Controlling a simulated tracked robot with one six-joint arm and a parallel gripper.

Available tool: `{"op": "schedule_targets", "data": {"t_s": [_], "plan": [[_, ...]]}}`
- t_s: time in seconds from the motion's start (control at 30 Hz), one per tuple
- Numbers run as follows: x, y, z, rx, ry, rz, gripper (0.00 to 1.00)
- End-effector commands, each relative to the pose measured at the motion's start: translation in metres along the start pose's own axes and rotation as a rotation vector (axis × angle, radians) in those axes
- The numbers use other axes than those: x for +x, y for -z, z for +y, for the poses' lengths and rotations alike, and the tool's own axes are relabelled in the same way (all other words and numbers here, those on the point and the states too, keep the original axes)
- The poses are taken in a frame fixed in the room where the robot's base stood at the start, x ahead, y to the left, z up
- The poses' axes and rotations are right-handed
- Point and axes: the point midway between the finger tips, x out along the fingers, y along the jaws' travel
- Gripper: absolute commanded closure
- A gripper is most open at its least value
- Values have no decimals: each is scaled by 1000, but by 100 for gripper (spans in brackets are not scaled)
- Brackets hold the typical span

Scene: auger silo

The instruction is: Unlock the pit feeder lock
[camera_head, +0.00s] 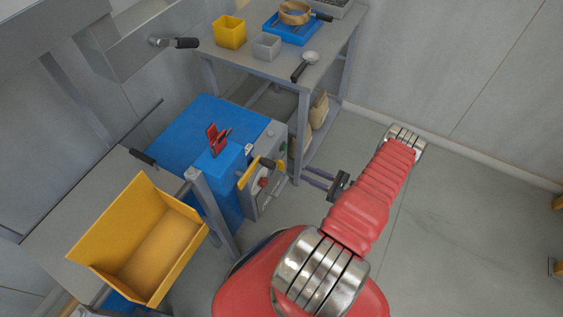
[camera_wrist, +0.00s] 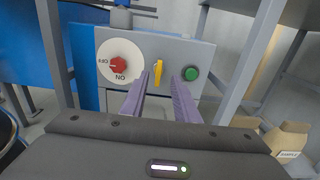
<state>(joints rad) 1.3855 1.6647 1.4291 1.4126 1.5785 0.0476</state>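A grey control panel (camera_wrist: 190,52) faces my gripper in the wrist view. It carries a small upright yellow lever or key (camera_wrist: 159,72), a red knob (camera_wrist: 118,65) on a white disc marked OFF and ON, and a green button (camera_wrist: 191,74). No label reads pit feeder lock, so I cannot tell which part is the lock. My gripper (camera_wrist: 160,82) is open, its two purple fingers either side of the yellow piece in this view; whether they reach it is unclear. In the head view my gripper (camera_head: 308,174) points left at the panel (camera_head: 270,190) on the blue machine.
A red clip-like part (camera_head: 217,141) stands on the blue machine (camera_head: 198,130). A yellow bin (camera_head: 140,240) is at left. A grey table (camera_head: 275,70) behind holds a yellow box (camera_head: 229,32) and a grey box (camera_head: 267,46). Grey posts flank the panel.

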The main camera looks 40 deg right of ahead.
Motion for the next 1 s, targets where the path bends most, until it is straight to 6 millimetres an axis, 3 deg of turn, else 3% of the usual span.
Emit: {"op": "schedule_targets", "data": {"t_s": [0.8,1.0], "plan": [[107,0,1,0,-2,1,72],[125,0,0,0,0,1,72]]}}
